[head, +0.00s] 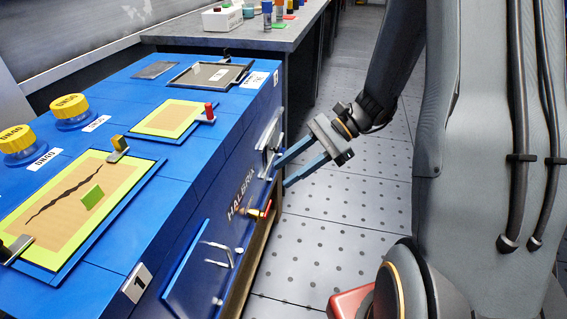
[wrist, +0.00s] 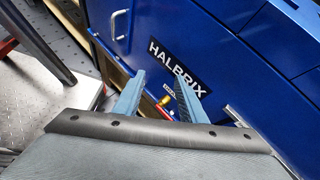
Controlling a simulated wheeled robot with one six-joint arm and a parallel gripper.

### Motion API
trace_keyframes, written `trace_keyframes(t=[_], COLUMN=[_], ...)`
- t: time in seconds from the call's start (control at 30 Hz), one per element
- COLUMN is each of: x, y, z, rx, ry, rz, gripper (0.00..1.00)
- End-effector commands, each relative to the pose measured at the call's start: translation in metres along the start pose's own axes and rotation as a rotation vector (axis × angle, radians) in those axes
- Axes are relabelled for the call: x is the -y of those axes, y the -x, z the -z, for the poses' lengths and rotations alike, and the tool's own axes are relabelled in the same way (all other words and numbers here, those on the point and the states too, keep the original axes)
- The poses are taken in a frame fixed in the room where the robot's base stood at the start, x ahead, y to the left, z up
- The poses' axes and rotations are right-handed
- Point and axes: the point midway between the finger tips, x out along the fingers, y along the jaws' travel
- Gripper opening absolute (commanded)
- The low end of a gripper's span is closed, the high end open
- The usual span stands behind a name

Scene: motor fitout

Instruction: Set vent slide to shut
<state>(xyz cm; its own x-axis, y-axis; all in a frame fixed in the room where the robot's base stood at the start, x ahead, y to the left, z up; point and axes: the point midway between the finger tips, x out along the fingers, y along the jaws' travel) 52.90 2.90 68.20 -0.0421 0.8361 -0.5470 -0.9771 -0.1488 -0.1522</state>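My gripper (head: 281,170) is open, with its two blue-grey fingers apart and pointing at the front face of the blue HALBRIX cabinet. In the wrist view the gripper (wrist: 160,98) has nothing between its fingers. A silver metal fitting (head: 268,138) on the cabinet front, near the fingertips, may be the vent slide; no label confirms it. A metal edge (wrist: 236,116) shows right of the fingers in the wrist view. The fitting is partly hidden, and I cannot tell its setting or whether a finger touches it.
A silver handle (head: 219,254) is lower on the front. Yellow knobs (head: 69,106) and framed panels are on top. The perforated floor (head: 335,215) beside the cabinet is open.

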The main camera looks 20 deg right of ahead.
Motion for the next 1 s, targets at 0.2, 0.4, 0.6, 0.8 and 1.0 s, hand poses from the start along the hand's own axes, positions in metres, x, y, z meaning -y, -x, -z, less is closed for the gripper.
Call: trace_keyframes(t=[0.2, 0.4, 0.6, 0.8, 1.0], x=[0.055, 0.099, 0.124, 0.132, 0.147], y=[-0.004, 0.013, 0.034, 0.041, 0.024], z=[0.071, 0.133, 0.176, 0.187, 0.177], rx=[0.189, 0.358, 0.474, 0.512, 0.513], ry=[-0.166, -0.274, -0.327, -0.339, -0.338], rz=[0.217, 0.419, 0.564, 0.61, 0.607], gripper=[0.37, 0.37, 0.37, 0.37, 0.37])
